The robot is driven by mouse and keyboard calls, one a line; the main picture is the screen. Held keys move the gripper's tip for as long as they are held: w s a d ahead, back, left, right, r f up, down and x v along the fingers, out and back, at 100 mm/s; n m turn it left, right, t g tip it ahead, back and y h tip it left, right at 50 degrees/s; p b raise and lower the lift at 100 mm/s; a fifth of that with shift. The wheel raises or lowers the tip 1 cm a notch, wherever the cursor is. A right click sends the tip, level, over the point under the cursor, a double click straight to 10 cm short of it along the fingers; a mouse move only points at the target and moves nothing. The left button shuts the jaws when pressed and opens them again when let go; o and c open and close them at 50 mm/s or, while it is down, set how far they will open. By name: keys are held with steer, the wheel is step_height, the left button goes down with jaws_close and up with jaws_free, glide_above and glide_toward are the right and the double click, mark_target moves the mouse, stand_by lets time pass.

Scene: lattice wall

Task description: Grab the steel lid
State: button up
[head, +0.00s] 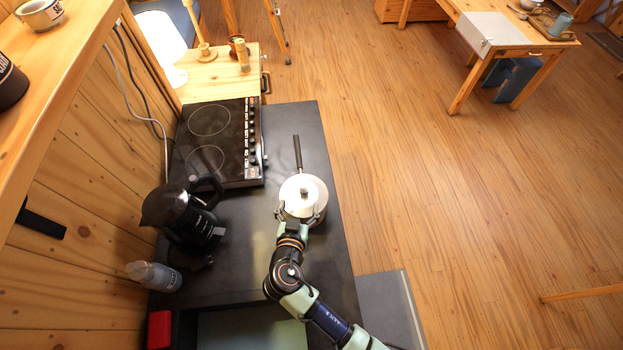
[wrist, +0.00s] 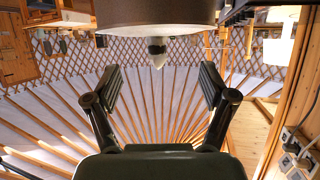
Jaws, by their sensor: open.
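The steel lid (head: 302,186) sits on a small pot with a long dark handle (head: 297,150) on the dark counter. The lid has a dark knob (head: 305,193) on top. My gripper (head: 301,214) is open at the near side of the pot, its two fingers spread either side. The wrist view is upside down: the pot (wrist: 160,12) fills the top middle, and the knob (wrist: 158,50) points down in the picture. The knob lies beyond and between my open fingers (wrist: 161,78), with nothing held. Contact between fingers and pot cannot be told.
A black cooktop (head: 218,140) lies behind on the left. The counter (head: 325,240) is bare right of the pot, up to its edge above the wooden floor.

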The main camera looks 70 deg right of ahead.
mark_target(303, 194)
steer(key=shift+d+f, duration=0.15)
steer(key=shift+d, duration=0.1)
steer(key=p+x, duration=0.1)
steer(key=x, duration=0.5)
steer(key=shift+d, duration=0.4)
steer(key=shift+f, duration=0.1)
jaws_close()
